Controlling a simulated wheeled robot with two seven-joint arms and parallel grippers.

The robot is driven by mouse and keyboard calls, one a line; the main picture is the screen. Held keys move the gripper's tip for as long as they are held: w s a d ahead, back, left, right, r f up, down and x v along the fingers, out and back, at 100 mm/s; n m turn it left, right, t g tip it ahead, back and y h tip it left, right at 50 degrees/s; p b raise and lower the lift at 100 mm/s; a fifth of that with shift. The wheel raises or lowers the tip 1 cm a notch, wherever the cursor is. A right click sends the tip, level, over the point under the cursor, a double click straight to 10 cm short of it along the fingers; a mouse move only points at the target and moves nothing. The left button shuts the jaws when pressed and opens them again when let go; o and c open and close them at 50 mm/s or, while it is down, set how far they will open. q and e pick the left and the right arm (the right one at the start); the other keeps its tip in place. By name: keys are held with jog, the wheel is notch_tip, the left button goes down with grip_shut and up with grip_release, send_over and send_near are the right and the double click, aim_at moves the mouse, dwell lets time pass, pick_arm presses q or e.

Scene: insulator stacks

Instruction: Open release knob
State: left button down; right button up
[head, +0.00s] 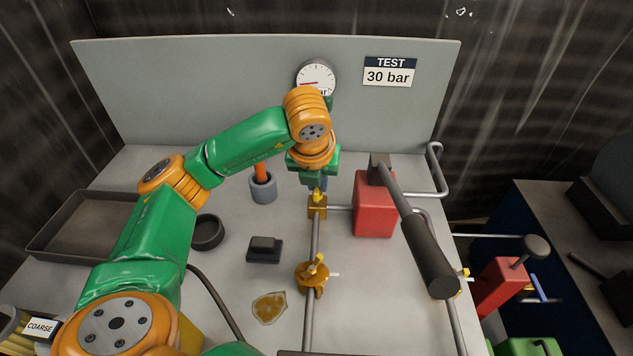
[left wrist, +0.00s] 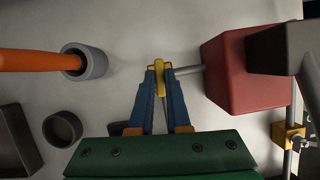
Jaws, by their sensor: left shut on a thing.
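The release knob is a small yellow handle (head: 317,196) on a brass valve block (head: 317,208) on the pipe, left of the red pump block (head: 375,205). It also shows in the left wrist view (left wrist: 160,66). My left gripper (left wrist: 160,72) has its blue fingers shut on the yellow handle, one on each side. In the head view my left gripper (head: 317,188) points down onto the valve block and partly hides the handle. My right gripper is not in view.
A dark pump lever (head: 425,250) slants over the right side. A brass valve (head: 313,275) sits on the pipe nearer the front, beside a yellowish puddle (head: 269,308). A grey cup (head: 263,188) holds an orange handle. A gauge (head: 316,77) is on the back panel.

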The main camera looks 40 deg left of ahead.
pick_arm(q)
jog(key=shift+n, duration=0.4)
jog(key=c, duration=0.9)
grip_release()
jog(key=shift+s+d+r, duration=0.1)
jog(key=shift+r, duration=0.3)
jog(key=p+v, duration=0.2)
jog(key=v, duration=0.4)
jog(key=shift+d+r, duration=0.1)
jog(key=shift+r, duration=0.05)
